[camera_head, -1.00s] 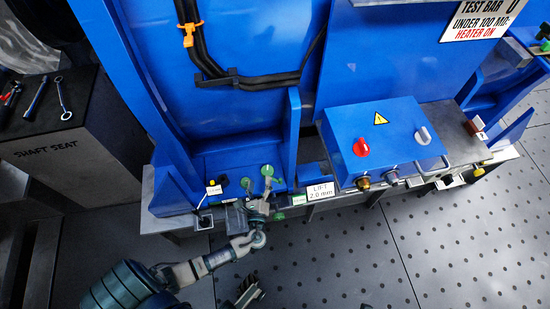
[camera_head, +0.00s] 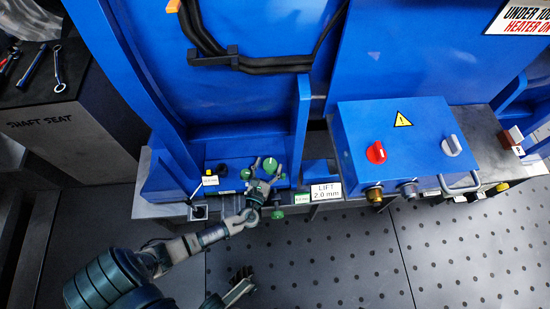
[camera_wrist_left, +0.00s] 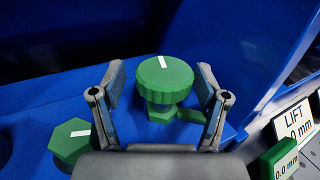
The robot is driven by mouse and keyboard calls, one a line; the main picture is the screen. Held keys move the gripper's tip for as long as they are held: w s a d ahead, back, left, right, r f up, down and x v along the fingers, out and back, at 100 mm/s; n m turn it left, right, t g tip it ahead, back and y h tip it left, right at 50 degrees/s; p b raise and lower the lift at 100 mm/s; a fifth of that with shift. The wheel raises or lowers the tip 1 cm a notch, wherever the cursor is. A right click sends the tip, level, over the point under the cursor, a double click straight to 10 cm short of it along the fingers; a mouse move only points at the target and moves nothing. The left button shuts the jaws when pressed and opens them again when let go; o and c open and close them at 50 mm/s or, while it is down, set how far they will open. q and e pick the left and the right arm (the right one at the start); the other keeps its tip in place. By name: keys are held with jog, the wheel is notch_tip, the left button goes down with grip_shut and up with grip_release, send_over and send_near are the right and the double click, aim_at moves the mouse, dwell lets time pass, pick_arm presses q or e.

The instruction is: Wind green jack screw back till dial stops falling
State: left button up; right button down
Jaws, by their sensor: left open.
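A round, ridged green screw head (camera_wrist_left: 165,78) with a white mark stands on a green hexagonal base in the left wrist view. It also shows in the head view (camera_head: 270,164). My left gripper (camera_wrist_left: 160,80) is open, with one finger on each side of this head and visible gaps to both. In the head view my left gripper (camera_head: 264,178) reaches over the blue base's front. A green hexagonal head (camera_wrist_left: 70,141) with a white mark sits to its left. A green readout (camera_wrist_left: 282,161) appears to read 0.0 mm. My right gripper (camera_head: 243,282) is low in the head view, its fingers unclear.
A LIFT 2.0 mm label (camera_head: 326,191) is right of the screws. A blue box (camera_head: 400,145) with red and grey knobs stands further right. The dotted floor (camera_head: 340,260) in front is clear.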

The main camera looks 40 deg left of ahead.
aim_at(272, 159)
pick_arm(q)
jog(key=shift+w+a+f, duration=0.1)
jog(key=shift+w+a, duration=0.1)
jog(key=shift+w, duration=0.45)
jog(key=shift+w+a+r+b, duration=0.1)
jog(key=shift+w+r+b, duration=0.05)
jog(key=shift+w, duration=0.25)
jog(key=shift+w+r+b, duration=0.1)
jog(key=shift+w+b, duration=0.05)
jog(key=shift+w, duration=0.25)
jog(key=shift+a, duration=0.15)
jog(key=shift+c, duration=0.5)
jog(key=c, duration=0.9)
jog(key=shift+r+n+g+y+p, duration=0.1)
jog(key=shift+n+g+y+p, duration=0.3)
jog(key=shift+n+g+y, duration=0.6)
jog(key=shift+c, duration=0.2)
jog(key=shift+s+a+f+n+g+y, duration=0.1)
jog(key=shift+a+n+g+y, duration=0.15)
jog(key=shift+y, duration=0.35)
jog(key=shift+s+f+n+g+y, duration=0.15)
jog(key=shift+n+y, duration=0.2)
jog(key=shift+y, duration=0.25)
jog(key=o, duration=1)
jog(key=shift+r, duration=0.1)
